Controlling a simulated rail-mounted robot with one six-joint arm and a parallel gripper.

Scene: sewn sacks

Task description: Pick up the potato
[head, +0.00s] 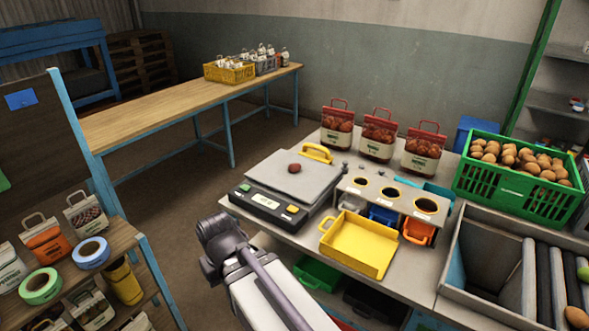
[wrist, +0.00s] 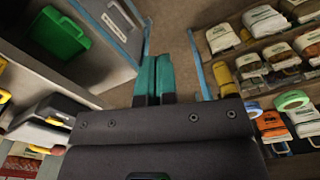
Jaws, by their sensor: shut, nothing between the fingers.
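A small dark red lump (head: 294,168), which looks like a red potato, lies on the grey plate of the weighing scale (head: 262,208). Many brown potatoes (head: 510,155) fill the green crate (head: 512,198) at the right. A single brown potato (head: 577,317) lies by the rollers at the lower right. My gripper shows in the wrist view (wrist: 153,82), its teal fingers together with nothing between them. In the head view my arm reaches left of the scale's bench, and its fingertips are not clear.
A yellow tray (head: 358,246) and a stand with round holes (head: 394,196) sit right of the scale. Red-topped sacks (head: 380,137) stand behind. A shelf with sacks and tape rolls (head: 92,252) is at the left. Open floor lies between the shelf and the bench.

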